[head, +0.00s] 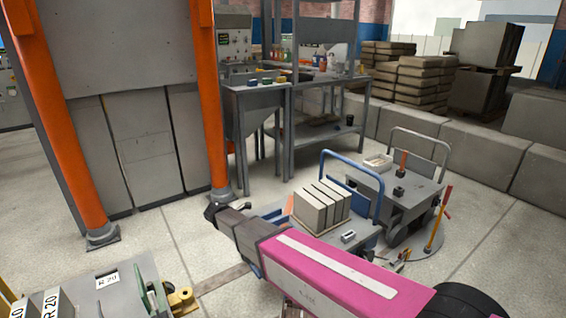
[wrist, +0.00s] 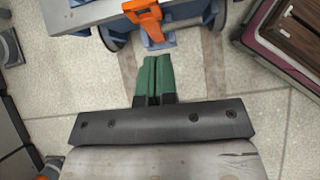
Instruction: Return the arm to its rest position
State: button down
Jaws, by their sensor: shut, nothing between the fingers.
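My arm, with its magenta link (head: 330,272), stretches from the lower right of the head view toward the middle. Its dark end with my gripper (head: 212,212) is over the floor near the foot of an orange post. In the wrist view my gripper (wrist: 156,62) has its two green fingers side by side, shut and empty. The fingertips point at an orange part (wrist: 147,20) on a blue-grey object at the top edge; I cannot tell the gap between them.
A cart with a blue handle (head: 352,160) carries grey blocks (head: 322,205) close beside my arm. A second cart (head: 410,190) stands behind it. Orange posts (head: 208,100) frame a grey panel at left. A workbench (head: 255,100) is behind.

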jog(key=s+d+r+m+g+y, duration=0.1)
jog(key=s+d+m+y, duration=0.1)
jog(key=d+m, duration=0.6)
jog(key=s+d+r+m+g+y, duration=0.1)
jog(key=s+d+m, duration=0.4)
jog(key=d, duration=1.6)
jog(key=s+d+r+m+g+y, duration=0.2)
jog(key=s+d+m+g+y, duration=0.1)
jog(key=d+m, duration=0.9)
jog(key=d, duration=0.3)
jog(key=shift+s+d, duration=0.15)
jog(key=shift+s, duration=0.2)
